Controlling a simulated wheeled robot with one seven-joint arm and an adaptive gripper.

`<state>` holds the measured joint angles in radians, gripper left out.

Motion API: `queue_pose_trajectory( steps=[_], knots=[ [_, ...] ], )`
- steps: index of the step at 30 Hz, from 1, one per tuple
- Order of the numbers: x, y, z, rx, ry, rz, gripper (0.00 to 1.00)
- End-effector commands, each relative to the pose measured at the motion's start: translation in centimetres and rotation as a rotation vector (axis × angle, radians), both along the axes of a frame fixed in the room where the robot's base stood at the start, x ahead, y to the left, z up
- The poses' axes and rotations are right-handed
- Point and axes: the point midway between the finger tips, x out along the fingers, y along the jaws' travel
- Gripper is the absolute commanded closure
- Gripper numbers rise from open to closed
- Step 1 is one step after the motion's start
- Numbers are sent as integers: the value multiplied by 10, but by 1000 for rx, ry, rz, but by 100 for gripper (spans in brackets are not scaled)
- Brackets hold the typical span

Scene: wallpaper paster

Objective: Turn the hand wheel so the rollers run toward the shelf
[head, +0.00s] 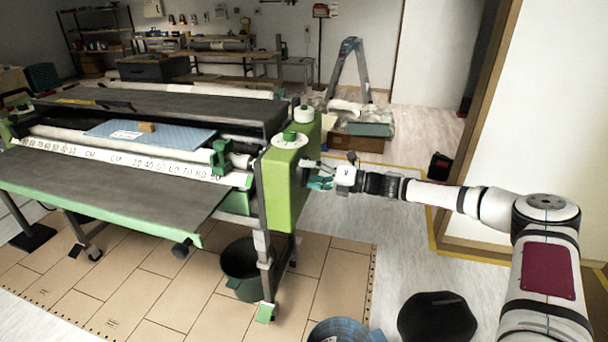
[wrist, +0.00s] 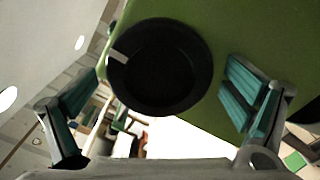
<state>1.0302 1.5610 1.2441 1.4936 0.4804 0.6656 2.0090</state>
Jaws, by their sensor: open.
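The hand wheel (wrist: 158,66) is a round black disc with a small pale mark at its left rim, on the green end housing (head: 284,185) of the paster. My gripper (head: 320,180) is at the right side of that housing. In the wrist view, its teal-padded fingers are spread wide on either side of the wheel, with visible gaps and no clear contact. In the head view I cannot make out the wheel. The white rollers (head: 85,143) run along the machine, between a grey upper top (head: 170,104) and a sloping grey front shelf (head: 100,188).
A blue patterned sheet (head: 165,136) with a small wooden block (head: 147,127) lies over the rollers. A dark bucket (head: 241,270) stands under the machine's right end. A blue tub (head: 345,331) and a black object (head: 437,317) are on the floor nearer me. A wall is to the right.

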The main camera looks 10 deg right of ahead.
Motion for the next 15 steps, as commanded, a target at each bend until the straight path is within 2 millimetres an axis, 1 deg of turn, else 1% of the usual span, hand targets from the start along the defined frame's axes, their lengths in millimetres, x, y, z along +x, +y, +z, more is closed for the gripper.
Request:
queue_pose_trajectory(
  steps=[1, 4, 13, 14, 15],
  knots=[
    [2, 4, 0, 1, 0, 1, 5],
    [5, 8, 0, 0, 0, -1, 5],
    [5, 9, 0, 0, 0, -1, 5],
    [5, 9, 0, -1, 0, -1, 12],
    [5, 9, 0, -1, 0, -1, 21]
  ],
)
